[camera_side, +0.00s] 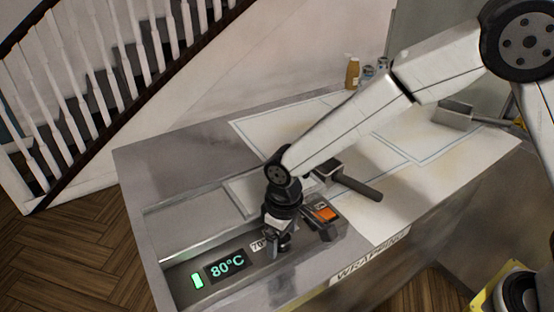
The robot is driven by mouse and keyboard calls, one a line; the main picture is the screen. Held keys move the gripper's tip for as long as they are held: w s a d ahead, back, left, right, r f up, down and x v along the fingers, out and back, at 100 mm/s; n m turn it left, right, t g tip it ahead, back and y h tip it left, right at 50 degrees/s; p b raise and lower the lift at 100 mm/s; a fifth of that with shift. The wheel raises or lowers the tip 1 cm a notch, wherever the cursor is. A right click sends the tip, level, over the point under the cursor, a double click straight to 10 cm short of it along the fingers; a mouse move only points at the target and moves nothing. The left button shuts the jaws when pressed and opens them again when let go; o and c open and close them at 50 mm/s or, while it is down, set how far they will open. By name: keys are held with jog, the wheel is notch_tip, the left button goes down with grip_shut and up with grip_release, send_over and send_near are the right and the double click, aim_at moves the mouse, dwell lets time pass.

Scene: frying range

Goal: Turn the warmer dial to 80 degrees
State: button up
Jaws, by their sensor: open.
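The warmer's display (227,266) reads 80°C in green, with a green lit indicator (197,281) to its left. My gripper (279,248) is open and low over the warmer's front panel, just right of the display. It points down where the dial would be. The dial itself is hidden behind my gripper or too small to make out, so I cannot tell whether the fingers touch it.
The white wrapping sheet (425,155) has bare room. The counter's front edge is close.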

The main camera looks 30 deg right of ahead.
jog(key=shift+r, duration=0.15)
jog(key=shift+d+r, duration=0.15)
jog(key=shift+r, duration=3.6)
jog(key=s+d+m, duration=0.1)
jog(key=d, duration=0.3)
jog(key=d+m+t, duration=0.1)
jog(key=d, duration=0.4)
jog(key=s+d, duration=0.1)
jog(key=d, duration=0.3)
jog(key=shift+s+d+f+m+t, duration=0.15)
jog(key=shift+s+f+m+t, duration=0.15)
jog(key=shift+f+m, duration=0.1)
jog(key=s+d+f+m+t, duration=0.1)
jog(key=s+d+m, duration=0.1)
jog(key=s+d, duration=0.5)
jog(key=shift+d+f, duration=0.35)
jog(key=shift+d, duration=0.9)
